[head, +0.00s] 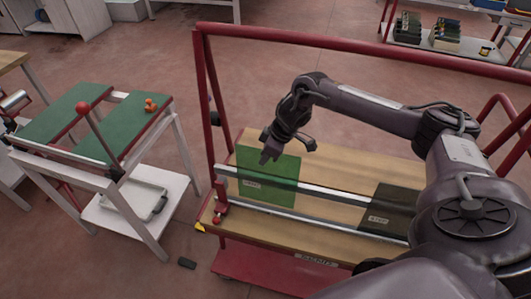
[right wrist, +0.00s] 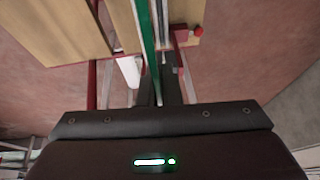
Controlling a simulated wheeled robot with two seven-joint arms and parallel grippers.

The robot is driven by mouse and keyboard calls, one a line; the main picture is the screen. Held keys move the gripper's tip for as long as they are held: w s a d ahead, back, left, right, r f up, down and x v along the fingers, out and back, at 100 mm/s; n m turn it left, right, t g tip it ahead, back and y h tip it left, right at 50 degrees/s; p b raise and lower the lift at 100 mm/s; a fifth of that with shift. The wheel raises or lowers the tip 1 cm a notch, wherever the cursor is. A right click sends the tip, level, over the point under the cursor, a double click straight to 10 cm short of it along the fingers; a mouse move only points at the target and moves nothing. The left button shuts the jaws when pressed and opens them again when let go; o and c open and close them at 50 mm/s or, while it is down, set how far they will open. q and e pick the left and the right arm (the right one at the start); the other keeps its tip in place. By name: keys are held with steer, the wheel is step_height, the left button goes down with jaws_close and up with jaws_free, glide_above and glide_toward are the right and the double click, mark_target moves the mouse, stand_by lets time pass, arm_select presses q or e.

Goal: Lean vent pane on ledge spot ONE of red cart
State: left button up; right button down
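A green see-through pane (head: 283,181) with a small label stands near the left end of the red cart (head: 209,95). It crosses the cart's silver rails (head: 335,194). Its lower edge is hard to make out against the ledge. My right gripper (head: 270,157) is at the pane's top edge, pointing down. In the right wrist view the pane (right wrist: 147,25) shows edge-on between the two close dark fingers (right wrist: 160,92), so the gripper looks shut on it. A darker labelled pane (head: 392,205) stands farther right on the cart. My left gripper is out of view.
A table with green tops (head: 60,125), a red-knobbed lever (head: 83,107) and orange pieces (head: 150,104) stands at left. The cart's red upper bar (head: 330,42) runs behind my right arm.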

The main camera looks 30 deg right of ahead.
mark_target(265, 172)
steer(key=shift+a+f+b, duration=0.1)
steer(key=shift+f+b, duration=0.5)
steer(key=shift+f, duration=1.55)
steer(key=c, duration=1.5)
jaws_free()
steer(key=shift+s, duration=0.1)
steer(key=shift+c, duration=0.2)
steer(key=shift+s, duration=0.1)
steer(key=shift+b+v, duration=0.7)
steer(key=shift+v, duration=3.2)
steer(key=shift+a, duration=0.1)
